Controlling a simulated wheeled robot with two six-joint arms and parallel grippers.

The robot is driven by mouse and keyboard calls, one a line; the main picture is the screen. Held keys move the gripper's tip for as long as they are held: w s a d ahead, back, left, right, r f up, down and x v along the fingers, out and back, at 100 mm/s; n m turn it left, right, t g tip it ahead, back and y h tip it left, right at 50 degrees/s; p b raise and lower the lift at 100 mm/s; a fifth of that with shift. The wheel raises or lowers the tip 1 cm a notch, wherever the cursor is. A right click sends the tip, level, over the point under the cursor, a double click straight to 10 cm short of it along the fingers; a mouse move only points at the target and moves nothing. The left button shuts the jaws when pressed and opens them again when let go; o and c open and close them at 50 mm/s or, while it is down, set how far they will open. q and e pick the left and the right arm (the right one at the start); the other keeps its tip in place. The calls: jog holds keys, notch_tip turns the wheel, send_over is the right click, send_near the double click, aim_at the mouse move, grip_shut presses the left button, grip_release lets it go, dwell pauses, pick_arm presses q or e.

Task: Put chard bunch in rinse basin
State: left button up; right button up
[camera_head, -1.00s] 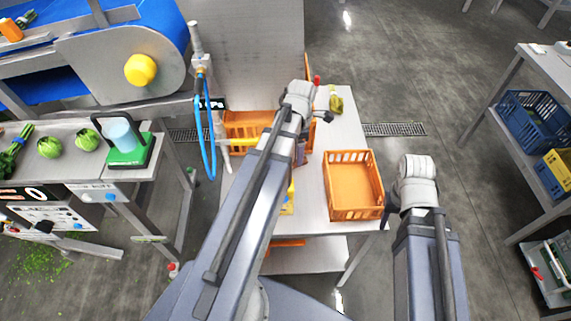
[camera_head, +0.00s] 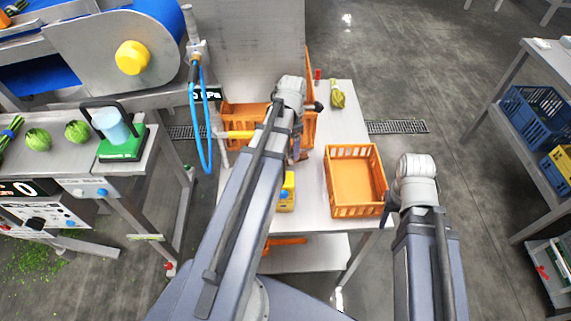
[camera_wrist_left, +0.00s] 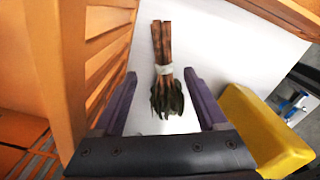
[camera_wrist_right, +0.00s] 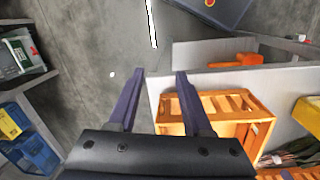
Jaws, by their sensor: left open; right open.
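A bunch with reddish-brown stems, a pale band and dark leaves, apparently the chard bunch (camera_wrist_left: 165,70), lies on the white tabletop in the left wrist view. My left gripper (camera_wrist_left: 159,74) is open above it, with the bunch showing between the fingers and its leaves nearest the palm. In the head view my left arm hides most of this spot. My right gripper (camera_wrist_right: 161,74) is open and empty, off the table's edge near an empty orange crate (camera_head: 355,178). I cannot make out a thing that is clearly the rinse basin.
Another orange crate (camera_head: 238,115) stands at the table's back left, close beside my left gripper. A yellow box (camera_head: 287,193) is on the near side. A yellow-green bunch (camera_head: 337,95) lies at the back. A blue hose (camera_head: 194,130) hangs left of the table.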

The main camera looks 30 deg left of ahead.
aim_at(291, 158)
pick_arm(q)
jog(key=shift+s+d+f+b, duration=0.1)
jog(key=shift+d+f+b, duration=0.05)
jog(key=shift+f+b, duration=1.2)
jog(key=shift+s+d+f+b, duration=0.1)
jog(key=shift+f+b, duration=1.1)
jog(key=shift+f, duration=0.1)
jog(key=shift+r, duration=0.1)
grip_shut()
